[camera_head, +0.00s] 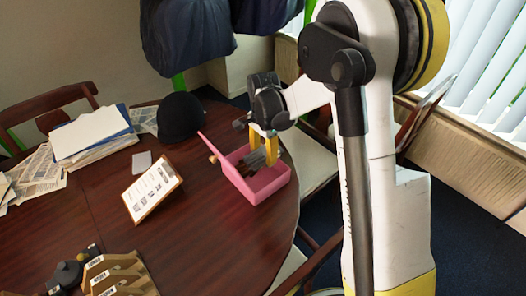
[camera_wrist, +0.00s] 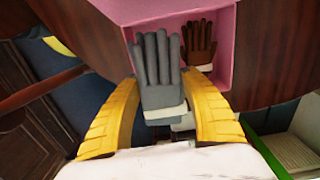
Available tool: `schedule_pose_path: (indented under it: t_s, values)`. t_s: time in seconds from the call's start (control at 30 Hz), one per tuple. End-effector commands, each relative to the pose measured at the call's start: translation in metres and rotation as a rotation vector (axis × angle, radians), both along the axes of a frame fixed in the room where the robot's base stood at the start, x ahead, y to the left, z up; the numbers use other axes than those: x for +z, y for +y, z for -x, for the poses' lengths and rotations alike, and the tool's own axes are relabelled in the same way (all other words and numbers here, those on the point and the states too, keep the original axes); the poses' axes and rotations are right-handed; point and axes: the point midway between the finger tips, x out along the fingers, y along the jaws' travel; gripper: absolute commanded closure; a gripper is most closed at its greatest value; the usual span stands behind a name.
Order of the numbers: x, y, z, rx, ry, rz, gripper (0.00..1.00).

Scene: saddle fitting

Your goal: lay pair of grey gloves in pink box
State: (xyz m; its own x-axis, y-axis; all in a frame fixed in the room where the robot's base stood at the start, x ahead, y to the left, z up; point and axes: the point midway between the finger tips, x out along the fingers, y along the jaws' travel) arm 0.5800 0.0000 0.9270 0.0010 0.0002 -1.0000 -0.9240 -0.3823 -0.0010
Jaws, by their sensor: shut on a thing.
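The pink box (camera_head: 274,188) stands open on the table near its right edge, its lid (camera_head: 216,152) raised at the left. My gripper (camera_head: 265,148) is over the box, pointing down, with its yellow fingers shut on the pair of grey gloves (camera_wrist: 158,75). The gloves have pale cuffs and lie between the fingers (camera_wrist: 162,100) in the wrist view, fingers of the gloves towards the box (camera_wrist: 226,50).
A brown glove (camera_wrist: 199,42) shows inside the box, beside the grey pair. A clipboard (camera_head: 152,188), a black helmet (camera_head: 181,117) and a stack of papers (camera_head: 92,132) are on the table. A wooden rack (camera_head: 116,272) stands at the front left. Chairs surround the table.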

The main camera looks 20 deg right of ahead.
Motion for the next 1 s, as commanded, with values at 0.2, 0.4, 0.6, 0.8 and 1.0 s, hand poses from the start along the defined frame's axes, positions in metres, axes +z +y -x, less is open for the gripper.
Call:
schedule_pose_path:
  t_s: [0.2,0.4,0.6,0.8,1.0]
  values:
    - [-0.02,0.0,0.0,0.0,0.0,0.0,0.78]
    - [-0.041,0.0,0.0,0.0,0.0,0.0,0.78]
    - [-0.061,0.0,0.0,0.0,0.0,0.0,0.78]
    - [-0.059,0.0,0.0,0.0,0.0,0.0,0.78]
    - [-0.062,0.0,0.0,0.001,0.0,0.0,0.78]
